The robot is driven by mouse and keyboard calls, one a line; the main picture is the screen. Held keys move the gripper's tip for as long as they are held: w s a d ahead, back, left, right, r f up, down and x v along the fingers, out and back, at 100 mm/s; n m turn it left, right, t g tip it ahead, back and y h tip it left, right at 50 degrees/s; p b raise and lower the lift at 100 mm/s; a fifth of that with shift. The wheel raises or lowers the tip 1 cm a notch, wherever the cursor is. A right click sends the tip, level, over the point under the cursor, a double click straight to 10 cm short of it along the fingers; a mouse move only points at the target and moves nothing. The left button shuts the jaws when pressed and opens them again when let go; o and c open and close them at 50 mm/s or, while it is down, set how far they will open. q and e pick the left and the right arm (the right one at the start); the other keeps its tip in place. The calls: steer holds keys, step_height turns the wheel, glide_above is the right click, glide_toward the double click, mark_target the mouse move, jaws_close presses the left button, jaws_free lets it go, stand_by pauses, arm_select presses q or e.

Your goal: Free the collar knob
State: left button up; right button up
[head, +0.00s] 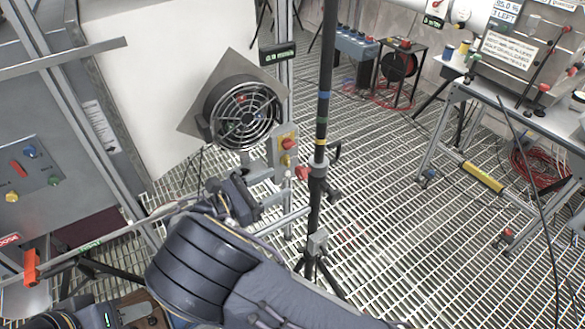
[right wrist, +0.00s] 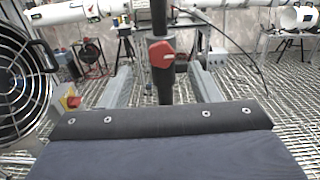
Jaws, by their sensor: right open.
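The red collar knob (head: 302,173) sticks out from the left side of a dark collar (head: 318,170) on an upright black pole (head: 325,75). In the right wrist view the red knob (right wrist: 162,54) faces me on the pole, just above the gap between my fingers. My right gripper (head: 281,196) is open and empty, left of the pole and a little below the knob. Its two grey fingers (right wrist: 161,88) stand apart in the wrist view, and I see no contact with the knob. Dark parts of my left arm show at the bottom left; its jaws cannot be made out.
A round fan (head: 242,112) and a box with red and yellow buttons (head: 286,146) stand close to my right gripper. A grey panel with knobs (head: 35,170) is at the left. A workbench (head: 530,115) stands at the right. The grated floor (head: 400,240) right of the pole is mostly clear.

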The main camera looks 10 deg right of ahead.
mark_target(298, 173)
steer(key=p+x, duration=0.1)
steer(key=x, duration=0.5)
steer(key=shift+d, duration=0.3)
steer(key=c, duration=1)
